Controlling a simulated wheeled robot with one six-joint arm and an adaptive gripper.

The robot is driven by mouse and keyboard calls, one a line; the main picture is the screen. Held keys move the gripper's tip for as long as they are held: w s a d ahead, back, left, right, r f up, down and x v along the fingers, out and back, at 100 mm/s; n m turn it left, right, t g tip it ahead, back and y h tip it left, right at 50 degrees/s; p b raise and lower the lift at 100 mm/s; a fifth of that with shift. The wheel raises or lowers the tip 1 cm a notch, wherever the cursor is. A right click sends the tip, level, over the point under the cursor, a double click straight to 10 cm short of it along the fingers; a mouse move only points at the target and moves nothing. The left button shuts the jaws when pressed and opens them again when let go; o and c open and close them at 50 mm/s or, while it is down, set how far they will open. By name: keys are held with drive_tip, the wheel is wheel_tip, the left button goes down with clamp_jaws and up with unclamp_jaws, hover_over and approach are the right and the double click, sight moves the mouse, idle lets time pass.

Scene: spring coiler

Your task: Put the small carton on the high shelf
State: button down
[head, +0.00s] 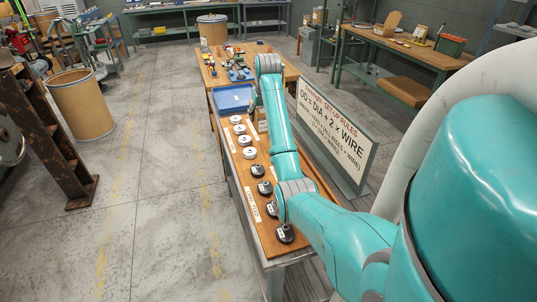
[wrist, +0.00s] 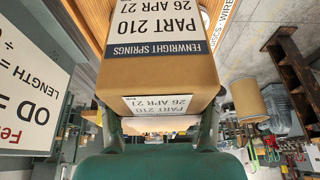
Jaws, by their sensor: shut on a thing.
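In the head view, part of the carton (head: 262,126) shows beside my arm above the wooden bench, and my gripper is mostly hidden by the arm. I cannot tell whether the carton touches the bench. I cannot make out which surface is the high shelf.
The long bench (head: 266,232) holds white and black discs in a row and a blue tray (head: 233,98). A sign board (head: 336,130) stands close on its right. A cardboard drum (head: 80,105) stands at left.

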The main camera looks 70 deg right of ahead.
drive_tip(key=shift+f, duration=4.7)
drive_tip(key=shift+f, duration=0.1)
drive_tip(key=shift+c, duration=1.2)
unclamp_jaws()
drive_tip(key=shift+f, duration=0.1)
